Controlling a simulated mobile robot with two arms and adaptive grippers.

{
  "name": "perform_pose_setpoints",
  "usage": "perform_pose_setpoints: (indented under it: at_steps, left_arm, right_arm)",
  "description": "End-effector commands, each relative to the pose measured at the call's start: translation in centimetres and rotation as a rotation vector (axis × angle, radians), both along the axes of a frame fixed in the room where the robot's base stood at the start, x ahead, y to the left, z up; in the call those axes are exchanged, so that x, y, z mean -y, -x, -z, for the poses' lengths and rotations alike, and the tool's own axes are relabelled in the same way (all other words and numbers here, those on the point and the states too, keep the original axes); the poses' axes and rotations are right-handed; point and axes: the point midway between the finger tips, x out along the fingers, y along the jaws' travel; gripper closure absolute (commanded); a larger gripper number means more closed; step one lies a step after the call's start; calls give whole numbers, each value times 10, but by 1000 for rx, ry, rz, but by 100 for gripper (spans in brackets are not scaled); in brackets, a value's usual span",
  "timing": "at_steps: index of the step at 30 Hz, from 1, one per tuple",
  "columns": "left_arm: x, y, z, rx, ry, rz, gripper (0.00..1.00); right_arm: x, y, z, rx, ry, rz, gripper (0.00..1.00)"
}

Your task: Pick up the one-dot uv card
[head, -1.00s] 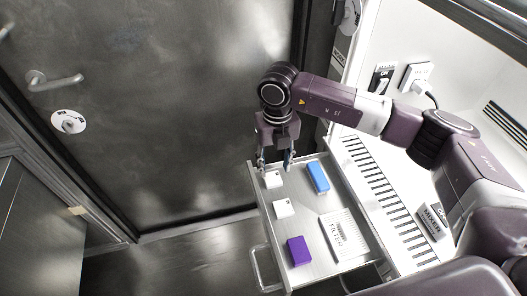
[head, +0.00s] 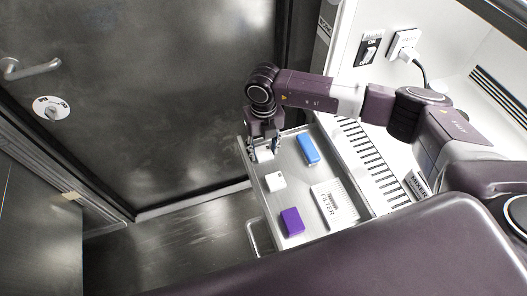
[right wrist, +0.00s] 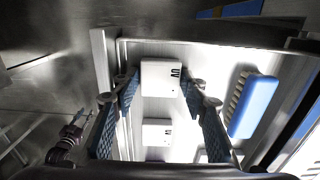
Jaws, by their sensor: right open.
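Two white cards lie in the open drawer. The far card (head: 266,154) also shows in the right wrist view (right wrist: 160,78), with dark UV lettering. The nearer card (head: 275,181) shows below it in the right wrist view (right wrist: 157,132); its markings are small. I cannot tell surely which card has one dot. My right gripper (head: 265,152) points down over the far card, open, with one finger on each side of it. A small purple shape in the lower left of the right wrist view looks like my left gripper (right wrist: 76,128); its fingers are unclear.
The drawer (head: 256,196) also holds a blue brush (head: 308,149) to the right, a purple block (head: 292,221) and a white filter (head: 335,204) nearer me. A door (head: 180,100) stands beyond it. The white wall with a plug (head: 408,53) is at the right.

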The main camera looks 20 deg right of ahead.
Motion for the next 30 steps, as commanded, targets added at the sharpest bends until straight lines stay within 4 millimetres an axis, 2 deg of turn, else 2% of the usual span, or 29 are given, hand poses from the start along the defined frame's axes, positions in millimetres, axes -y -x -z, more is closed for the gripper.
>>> perform_pose_setpoints:
  at_steps: [3, 9, 20, 26, 30]
  left_arm:
    - [0, 1, 0, -2, 0, -1, 71]
    - [-1, 8, 1, -11, -1, -2, 71]
    - [-1, 12, 2, -18, -3, -3, 71]
    - [-1, 12, 6, -18, -3, -3, 71]
    - [-1, 12, 11, -18, -2, -3, 71]
  right_arm:
    - [0, 0, 0, 0, 0, 0, 60]
    - [0, 0, 0, 0, 0, 0, 81]
    - [0, -1, -6, 2, 1, 1, 81]
    - [0, -2, -31, 4, -1, -1, 81]
    - [0, -2, -62, 8, -1, -1, 81]
